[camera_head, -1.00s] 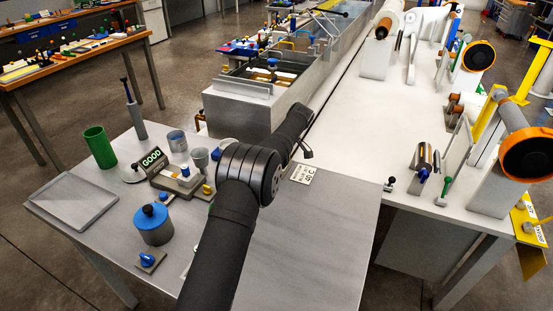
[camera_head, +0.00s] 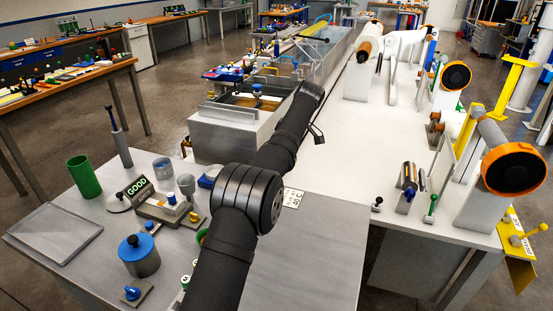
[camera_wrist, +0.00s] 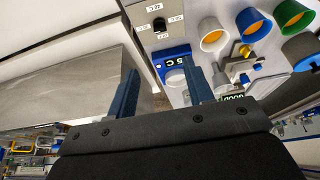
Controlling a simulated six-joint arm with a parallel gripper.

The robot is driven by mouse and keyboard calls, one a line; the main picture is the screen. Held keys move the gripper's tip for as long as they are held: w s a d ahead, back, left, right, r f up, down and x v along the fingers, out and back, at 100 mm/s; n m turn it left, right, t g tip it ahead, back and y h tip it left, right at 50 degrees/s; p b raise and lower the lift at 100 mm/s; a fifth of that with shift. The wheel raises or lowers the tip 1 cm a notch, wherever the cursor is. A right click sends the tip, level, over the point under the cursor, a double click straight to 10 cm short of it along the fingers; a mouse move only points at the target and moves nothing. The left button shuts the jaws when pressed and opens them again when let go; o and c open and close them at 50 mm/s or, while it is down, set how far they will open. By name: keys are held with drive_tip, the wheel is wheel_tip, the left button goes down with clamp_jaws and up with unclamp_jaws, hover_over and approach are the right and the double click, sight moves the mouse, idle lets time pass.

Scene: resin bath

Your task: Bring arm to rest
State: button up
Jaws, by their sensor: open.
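My black arm (camera_head: 232,235) rises from the bottom middle of the head view and reaches up and away over the bench. Its forearm (camera_head: 285,145) ends near the bath trough; my gripper is hidden there. In the wrist view my gripper (camera_wrist: 162,85) is open, its two dark blue fingers apart with nothing held between them. Beyond the fingers, a blue and white unit marked "5 C" (camera_wrist: 173,58) and a grey panel with a black knob (camera_wrist: 158,24) show.
A metal bath trough (camera_head: 238,135) stands beyond the bench. On the left are a green cup (camera_head: 83,176), a blue-lidded pot (camera_head: 139,255), a "GOOD" display (camera_head: 138,186) and a flat tray (camera_head: 54,234). Orange-faced rollers (camera_head: 513,168) stand right. The white tabletop (camera_head: 340,165) has free room.

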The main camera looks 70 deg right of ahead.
drive_tip(key=shift+s+r, duration=0.1)
drive_tip(key=shift+r, duration=0.1)
drive_tip(key=x, duration=1.7)
drive_tip(key=shift+f, duration=0.3)
